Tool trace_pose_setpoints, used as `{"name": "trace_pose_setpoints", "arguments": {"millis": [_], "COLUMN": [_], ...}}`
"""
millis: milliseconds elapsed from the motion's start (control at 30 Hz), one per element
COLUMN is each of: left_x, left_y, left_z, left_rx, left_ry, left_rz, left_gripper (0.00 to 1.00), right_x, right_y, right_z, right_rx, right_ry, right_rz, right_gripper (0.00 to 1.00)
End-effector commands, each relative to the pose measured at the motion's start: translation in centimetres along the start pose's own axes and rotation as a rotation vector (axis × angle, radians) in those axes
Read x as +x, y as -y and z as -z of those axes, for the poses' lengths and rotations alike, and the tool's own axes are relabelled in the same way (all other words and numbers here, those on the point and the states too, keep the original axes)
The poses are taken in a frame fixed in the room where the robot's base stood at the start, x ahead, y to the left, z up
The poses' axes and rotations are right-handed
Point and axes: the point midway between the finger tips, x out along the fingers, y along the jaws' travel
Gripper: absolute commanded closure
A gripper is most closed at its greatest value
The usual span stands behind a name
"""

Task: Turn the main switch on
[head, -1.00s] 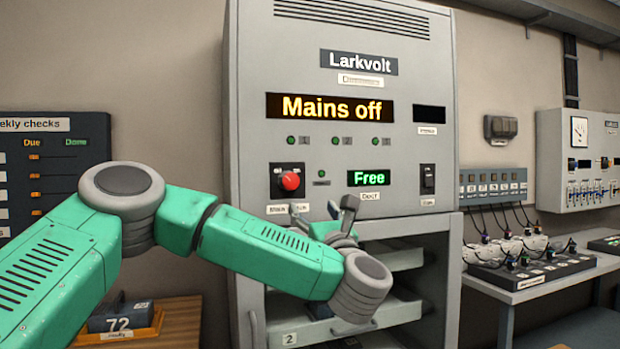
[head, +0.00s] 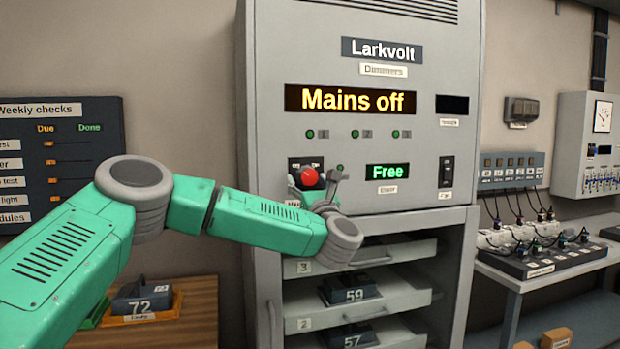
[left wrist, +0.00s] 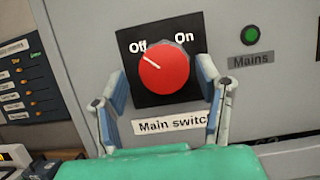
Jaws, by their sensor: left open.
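The main switch is a round red knob (left wrist: 164,68) on a black plate marked Off and On. Its white pointer line aims toward Off. The knob also shows in the head view (head: 309,178), partly behind my gripper. My left gripper (left wrist: 163,88) is open, with one finger on each side of the knob in the left wrist view. I cannot tell whether the fingers touch it. The display (head: 352,101) reads "Mains off". A green Mains lamp (left wrist: 250,36) is right of the knob. My right gripper is not in view.
The grey Larkvolt cabinet (head: 262,60) has a "Free" display (head: 387,172) and a black rocker switch (head: 446,172) right of the knob. Open drawers with numbered modules lie below. A checks board (head: 65,150) hangs at left; a bench (head: 540,275) stands at right.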

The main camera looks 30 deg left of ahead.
Motion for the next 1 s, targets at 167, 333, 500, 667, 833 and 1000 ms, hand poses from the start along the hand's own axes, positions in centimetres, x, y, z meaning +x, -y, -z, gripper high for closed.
{"name": "trace_pose_setpoints", "arguments": {"millis": [167, 333, 500, 667, 833, 1000], "left_x": [0.14, -0.19, 0.02, 0.13, 0.29, 0.41], "left_y": [0.54, 0.96, 0.65, 0.67, 0.63, 0.55], "left_z": [-0.41, -0.72, -0.54, -0.43, -0.36, -0.30], "left_rx": [0.004, 0.007, 0.003, 0.001, 0.001, 0.002], "left_ry": [0.004, 0.008, 0.006, 0.005, 0.005, 0.004], "left_rz": [0.004, 0.005, 0.006, 0.009, 0.006, 0.003], "left_gripper": [0.41, 0.41, 0.91, 0.91, 0.91, 0.90], "right_x": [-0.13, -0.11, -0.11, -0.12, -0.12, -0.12], "right_y": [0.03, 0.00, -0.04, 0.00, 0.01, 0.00], "right_z": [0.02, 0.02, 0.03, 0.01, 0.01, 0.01], "right_rx": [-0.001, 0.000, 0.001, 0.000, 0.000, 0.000], "right_ry": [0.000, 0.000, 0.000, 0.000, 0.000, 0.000], "right_rz": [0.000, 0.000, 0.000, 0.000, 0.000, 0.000], "right_gripper": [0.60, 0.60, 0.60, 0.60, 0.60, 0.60]}}
